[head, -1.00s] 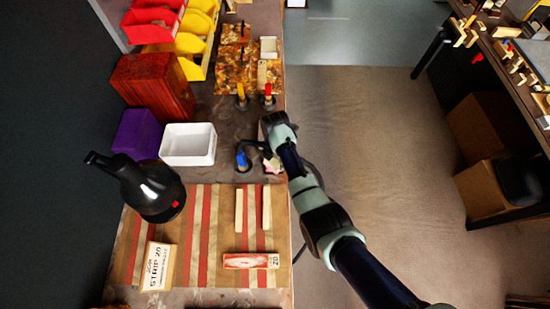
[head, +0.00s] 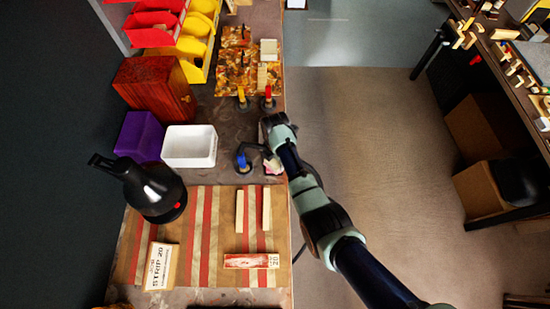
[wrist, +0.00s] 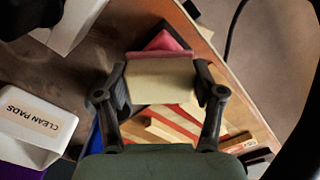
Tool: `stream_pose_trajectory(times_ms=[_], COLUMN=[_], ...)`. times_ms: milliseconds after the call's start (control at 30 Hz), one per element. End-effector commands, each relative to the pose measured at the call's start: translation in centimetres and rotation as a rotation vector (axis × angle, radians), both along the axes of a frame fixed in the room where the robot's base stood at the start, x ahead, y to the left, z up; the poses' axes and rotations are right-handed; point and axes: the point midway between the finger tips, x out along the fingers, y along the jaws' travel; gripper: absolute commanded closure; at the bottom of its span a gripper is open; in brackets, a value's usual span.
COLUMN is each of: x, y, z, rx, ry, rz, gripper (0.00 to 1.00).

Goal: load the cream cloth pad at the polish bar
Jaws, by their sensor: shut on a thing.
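My gripper (wrist: 160,95) is shut on the cream cloth pad (wrist: 160,82), held between its two black fingers in the wrist view. A pink strip runs along the pad's far edge. A pinkish-red block (wrist: 170,41), seemingly the polish bar, sits in a dark holder just beyond that edge. I cannot tell whether pad and bar touch. In the head view my gripper is over the bench's right edge, and a small pink patch (head: 273,167) shows beside it. The fingertips and most of the pad are hidden there by the arm.
A blue-topped dark holder (head: 243,163) stands close left of my gripper. A white bin (head: 189,146), labelled CLEAN PADS in the wrist view (wrist: 35,123), is farther left. A striped mat (head: 225,220) with wooden strips lies in front. Yellow-topped (head: 242,98) and red-topped (head: 268,98) holders stand behind.

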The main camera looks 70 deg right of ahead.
Motion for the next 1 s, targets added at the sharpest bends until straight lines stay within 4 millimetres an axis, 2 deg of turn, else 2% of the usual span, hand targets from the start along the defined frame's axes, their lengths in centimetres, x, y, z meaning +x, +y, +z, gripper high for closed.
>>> stream_pose_trajectory(times_ms=[33,533,867,967,1000], x=[0.0,0.1,0.1,1.0,2.0], y=[0.0,-0.1,0.0,0.5,1.1], z=[1.1,5.7,5.7,6.2,6.6], rx=[0.000,-0.001,-0.001,-0.002,-0.003], ry=[-0.001,-0.001,-0.001,-0.002,-0.003], rz=[0.000,0.000,0.000,-0.023,-0.047], gripper=[0.60,0.60,0.60,0.60,0.60])
